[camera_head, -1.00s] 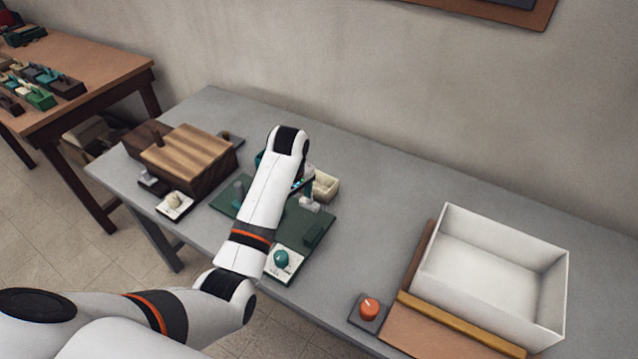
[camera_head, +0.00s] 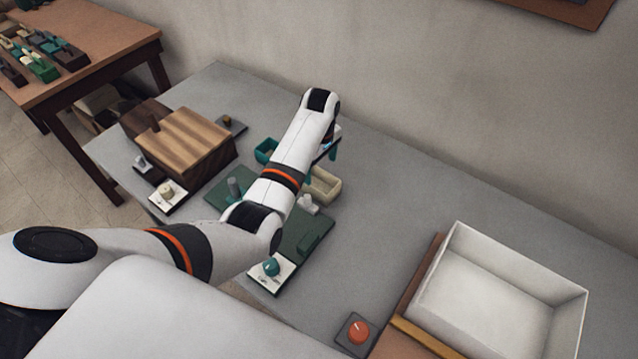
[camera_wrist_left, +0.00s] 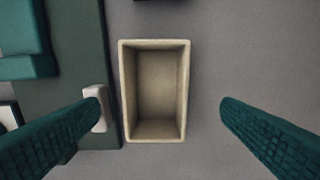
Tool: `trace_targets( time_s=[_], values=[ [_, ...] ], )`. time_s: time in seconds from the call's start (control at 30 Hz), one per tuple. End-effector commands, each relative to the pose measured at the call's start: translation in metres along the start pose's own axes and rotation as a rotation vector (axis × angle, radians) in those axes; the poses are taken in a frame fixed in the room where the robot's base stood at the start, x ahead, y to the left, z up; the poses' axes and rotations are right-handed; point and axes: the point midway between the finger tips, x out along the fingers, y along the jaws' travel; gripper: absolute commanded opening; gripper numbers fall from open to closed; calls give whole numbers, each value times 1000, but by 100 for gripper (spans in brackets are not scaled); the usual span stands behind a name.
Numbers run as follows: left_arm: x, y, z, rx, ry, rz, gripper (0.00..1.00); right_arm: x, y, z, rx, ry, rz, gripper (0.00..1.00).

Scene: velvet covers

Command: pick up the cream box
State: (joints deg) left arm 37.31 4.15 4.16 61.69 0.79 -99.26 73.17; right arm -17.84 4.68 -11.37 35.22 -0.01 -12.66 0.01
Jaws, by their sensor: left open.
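The cream box (camera_head: 324,186) is a small open-topped box on the grey table, just beyond the green board, partly hidden by my left arm in the head view. In the left wrist view the cream box (camera_wrist_left: 155,91) is empty and lies between my two teal fingers, a little left of centre. My left gripper (camera_wrist_left: 160,108) is open above it, and its fingers stand apart from the box's sides. In the head view my left gripper (camera_head: 330,150) is mostly hidden behind my wrist. My right gripper does not show.
The green board (camera_head: 312,232) with grey and white pegs adjoins the box. A teal box (camera_head: 266,150) and a wooden block (camera_head: 185,142) stand to the left. Bare table (camera_head: 400,190) lies between.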

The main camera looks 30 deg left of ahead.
Motion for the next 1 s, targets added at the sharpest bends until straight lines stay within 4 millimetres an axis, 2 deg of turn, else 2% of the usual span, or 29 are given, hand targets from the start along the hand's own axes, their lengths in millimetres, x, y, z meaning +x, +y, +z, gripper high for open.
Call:
trace_targets(
  time_s=[0.23,0.37,0.5,0.77,0.83,1.0],
  values=[
    [19,4,0,0,0,2,87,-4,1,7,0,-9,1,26],
    [39,9,1,0,0,4,87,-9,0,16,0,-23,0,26],
    [57,8,1,0,-1,1,87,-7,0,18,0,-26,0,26],
    [61,8,1,-1,-1,-2,87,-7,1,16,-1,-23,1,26],
    [61,8,1,-1,-1,-2,81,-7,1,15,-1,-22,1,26],
    [60,8,1,-1,-1,-1,53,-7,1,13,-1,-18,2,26]
  ],
)
